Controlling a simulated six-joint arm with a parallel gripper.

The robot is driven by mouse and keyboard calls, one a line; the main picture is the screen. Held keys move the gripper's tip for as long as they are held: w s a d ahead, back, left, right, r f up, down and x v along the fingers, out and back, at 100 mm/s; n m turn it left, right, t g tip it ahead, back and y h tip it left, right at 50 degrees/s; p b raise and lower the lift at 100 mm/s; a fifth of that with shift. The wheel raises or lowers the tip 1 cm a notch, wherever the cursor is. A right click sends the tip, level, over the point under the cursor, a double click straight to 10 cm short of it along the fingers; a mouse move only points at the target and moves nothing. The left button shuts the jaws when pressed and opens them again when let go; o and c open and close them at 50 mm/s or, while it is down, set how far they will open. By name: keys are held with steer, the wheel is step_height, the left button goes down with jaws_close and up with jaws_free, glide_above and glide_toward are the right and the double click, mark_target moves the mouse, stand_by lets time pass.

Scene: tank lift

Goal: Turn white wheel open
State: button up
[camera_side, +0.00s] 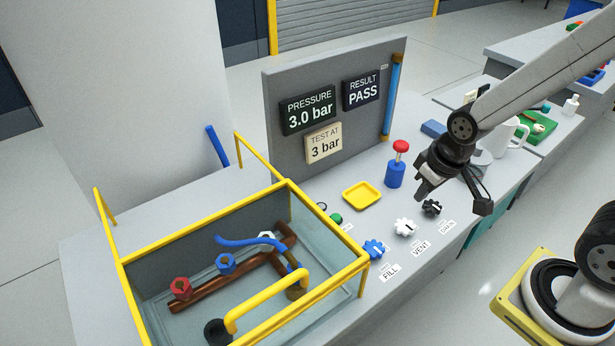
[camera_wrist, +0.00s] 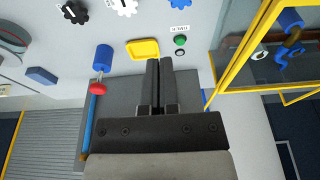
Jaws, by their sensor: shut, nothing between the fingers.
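The white wheel (camera_side: 404,227) is a lobed knob with a dark mark, on the grey bench above the VENT label (camera_side: 421,248). Its edge also shows at the top of the wrist view (camera_wrist: 124,7), partly cut off. A blue wheel (camera_side: 374,249) by the FILL label sits to its left and a black wheel (camera_side: 432,208) to its right. My gripper (camera_side: 422,190) is above the bench, behind the white and black wheels and apart from them. In the wrist view its fingers (camera_wrist: 159,64) are together with nothing between them.
A blue pump with a red knob (camera_side: 396,172) stands close to my gripper. A yellow tray (camera_side: 362,196) and green button (camera_side: 336,219) lie left. The yellow-framed tank (camera_side: 190,241) is further left. The panel (camera_side: 285,145) behind reads pressure 3.0 bar, PASS.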

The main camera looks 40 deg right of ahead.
steer(key=o, duration=1.1)
steer(key=shift+w+d+f, duration=0.15)
steer(key=shift+w+f, duration=0.05)
steer(key=shift+o, duration=0.9)
steer(key=shift+w+d+f+m, duration=0.15)
steer(key=shift+w+f+m, duration=0.05)
steer(key=shift+m, duration=0.3)
steer(key=m+g, duration=0.3)
steer(key=m, duration=0.5)
glide_above(406, 224)
step_height(406, 224, down, 10)
steer(key=shift+f, duration=0.2)
steer(key=shift+f, duration=0.15)
steer(key=shift+f, duration=3.75)
steer(key=shift+c, duration=0.2)
steer(key=c, duration=1.2)
